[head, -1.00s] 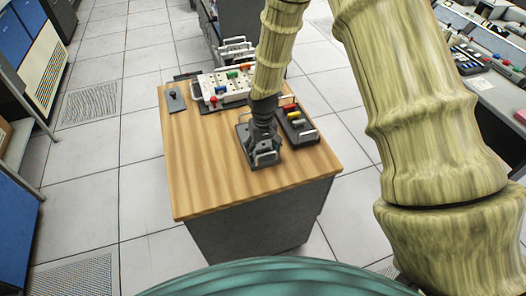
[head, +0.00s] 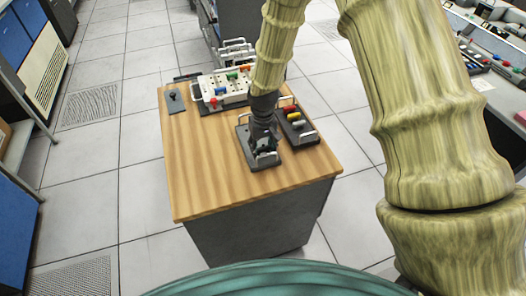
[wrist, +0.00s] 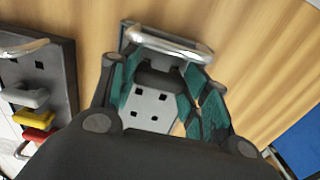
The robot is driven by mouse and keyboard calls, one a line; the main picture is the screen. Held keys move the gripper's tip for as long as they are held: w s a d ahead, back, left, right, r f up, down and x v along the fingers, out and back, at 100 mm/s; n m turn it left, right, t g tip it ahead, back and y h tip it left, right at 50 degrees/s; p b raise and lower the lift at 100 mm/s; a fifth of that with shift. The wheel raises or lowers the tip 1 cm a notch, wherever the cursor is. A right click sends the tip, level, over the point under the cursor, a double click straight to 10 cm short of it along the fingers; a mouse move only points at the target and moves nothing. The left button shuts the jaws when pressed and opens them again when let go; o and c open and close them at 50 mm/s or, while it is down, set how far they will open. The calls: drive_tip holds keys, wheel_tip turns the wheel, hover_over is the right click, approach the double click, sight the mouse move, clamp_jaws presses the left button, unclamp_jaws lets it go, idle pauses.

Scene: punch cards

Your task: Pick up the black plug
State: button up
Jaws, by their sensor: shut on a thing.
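In the wrist view my gripper (wrist: 158,95) has its two teal-padded fingers shut on a dark bar-shaped piece, which looks like the black plug (wrist: 157,78). The fingers hide its ends. Below it lies a grey holder (wrist: 150,117) with square holes and a metal handle (wrist: 170,44) at its far end. In the head view my gripper (head: 263,145) points down over this holder (head: 243,134) on the wooden desk top. The plug cannot be made out there. Whether it still touches the holder cannot be told.
Close to the right of my gripper is a dark holder (head: 305,140) with red, yellow and grey plugs. A pale plug board (head: 222,90) stands behind. A small grey pad (head: 175,107) is at back left. The front left of the desk (head: 205,180) is clear.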

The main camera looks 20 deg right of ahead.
sight(263, 148)
wheel_tip(263, 148, up, 8)
drive_tip(key=shift+r+b, duration=0.2)
drive_tip(key=shift+b, duration=0.75)
drive_tip(key=shift+r+p, duration=2.05)
drive_tip(key=shift+r, duration=0.5)
